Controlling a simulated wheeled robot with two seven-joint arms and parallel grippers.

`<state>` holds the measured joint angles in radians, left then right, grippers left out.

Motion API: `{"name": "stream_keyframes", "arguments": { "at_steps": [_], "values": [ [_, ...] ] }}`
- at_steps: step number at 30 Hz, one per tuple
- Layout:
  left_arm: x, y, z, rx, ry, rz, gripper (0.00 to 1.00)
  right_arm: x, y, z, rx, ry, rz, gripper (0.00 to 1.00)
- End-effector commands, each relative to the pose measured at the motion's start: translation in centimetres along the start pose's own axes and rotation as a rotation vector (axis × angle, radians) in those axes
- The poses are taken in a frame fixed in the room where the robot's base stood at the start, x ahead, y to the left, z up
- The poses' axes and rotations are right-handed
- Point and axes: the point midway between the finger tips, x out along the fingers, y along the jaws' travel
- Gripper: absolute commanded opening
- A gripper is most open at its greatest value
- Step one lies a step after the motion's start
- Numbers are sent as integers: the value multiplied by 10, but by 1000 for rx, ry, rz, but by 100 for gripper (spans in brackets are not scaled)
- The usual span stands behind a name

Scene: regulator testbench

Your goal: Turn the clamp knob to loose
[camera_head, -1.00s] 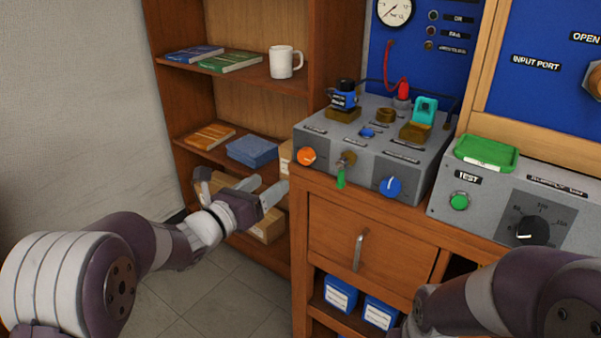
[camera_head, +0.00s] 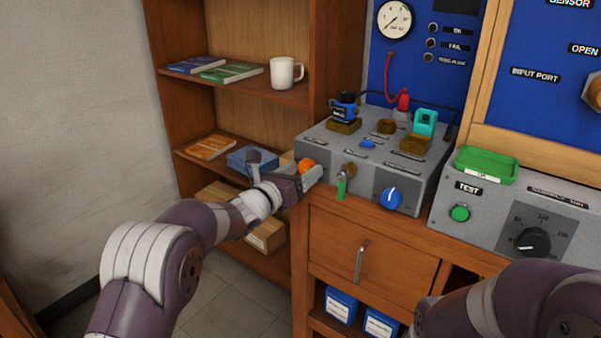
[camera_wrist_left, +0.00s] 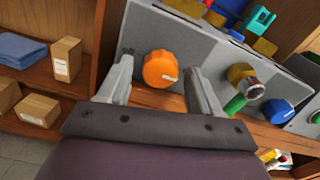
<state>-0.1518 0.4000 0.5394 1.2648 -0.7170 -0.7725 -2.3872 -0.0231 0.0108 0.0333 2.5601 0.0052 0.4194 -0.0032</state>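An orange knob (camera_head: 306,165) with a white mark sits on the left of the grey bench unit's front face. Its label is not readable, so I cannot confirm by text that it is the clamp knob. My left gripper (camera_head: 288,166) is open in front of it. In the left wrist view the orange knob (camera_wrist_left: 161,69) shows between the two spread fingers (camera_wrist_left: 158,75), with gaps on both sides and nothing held. My right arm shows at the lower right, but its gripper is out of view.
A green-handled valve (camera_head: 343,184) and a blue knob (camera_head: 391,197) are right of the orange knob on the grey unit (camera_head: 372,180). A wooden shelf with books and a white mug (camera_head: 286,73) stands at the left. A drawer handle (camera_head: 360,260) sticks out below.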

Motion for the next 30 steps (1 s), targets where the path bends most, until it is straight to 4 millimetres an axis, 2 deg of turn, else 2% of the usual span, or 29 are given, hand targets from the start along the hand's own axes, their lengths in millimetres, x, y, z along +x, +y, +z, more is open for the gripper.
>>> {"name": "stream_keyframes", "arguments": {
  "at_steps": [1,4,17,30],
  "values": [
    [0,0,0,0,0,0,47,0,0,0,0,0,0,43],
    [0,0,0,0,0,0,14,0,0,0,0,0,0,43],
    [0,0,-1,-74,0,0,13,5,0,1,0,0,0,43],
    [0,0,-2,-442,1,1,13,16,0,2,0,0,0,43]
  ]
}}
